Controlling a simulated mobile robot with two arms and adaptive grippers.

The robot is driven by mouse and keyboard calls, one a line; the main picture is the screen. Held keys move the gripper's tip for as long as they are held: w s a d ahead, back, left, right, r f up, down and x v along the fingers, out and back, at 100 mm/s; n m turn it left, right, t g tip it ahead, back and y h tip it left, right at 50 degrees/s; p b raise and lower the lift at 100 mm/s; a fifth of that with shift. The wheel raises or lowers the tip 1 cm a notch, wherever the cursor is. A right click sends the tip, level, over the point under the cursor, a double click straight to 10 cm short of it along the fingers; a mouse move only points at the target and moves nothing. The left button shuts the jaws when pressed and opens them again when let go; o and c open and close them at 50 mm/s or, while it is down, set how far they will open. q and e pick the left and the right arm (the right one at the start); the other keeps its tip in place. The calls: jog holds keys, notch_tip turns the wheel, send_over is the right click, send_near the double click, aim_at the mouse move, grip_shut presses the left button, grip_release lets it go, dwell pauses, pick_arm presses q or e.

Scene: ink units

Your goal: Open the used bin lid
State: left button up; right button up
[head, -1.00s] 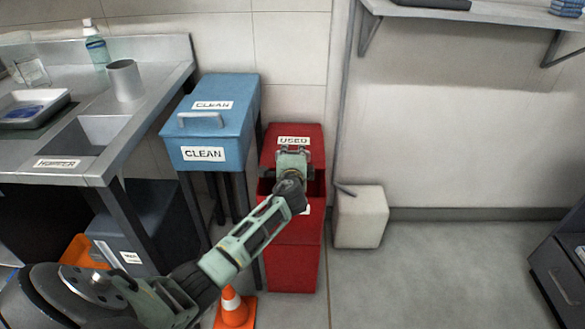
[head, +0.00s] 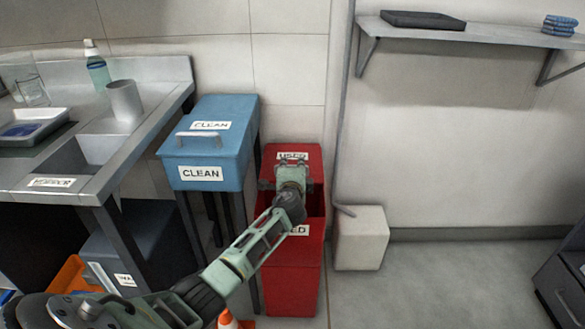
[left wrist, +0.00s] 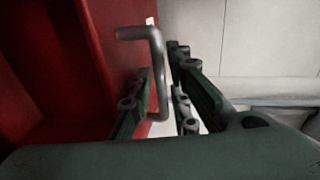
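The used bin (head: 293,270) is a red box with white USED labels, standing right of the blue clean bin in the head view. Its lid (head: 308,156) is raised toward the wall, and a dark gap shows between lid and front wall. My left gripper (head: 292,166) is at the lid and hides part of it. In the left wrist view, the lid's grey bar handle (left wrist: 158,75) lies between the fingers of my left gripper (left wrist: 162,85). The fingers stand apart with a gap beside the bar. My right gripper is not in view.
The blue clean bin (head: 211,145) stands close on the left, its lid shut. A pale box (head: 360,240) is on the floor at the right. An orange cone (head: 229,320) is at the lower edge. A steel sink counter (head: 150,120) is at the left.

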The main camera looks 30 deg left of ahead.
pick_arm(q)
jog(key=v, duration=1.2)
dwell(0.4)
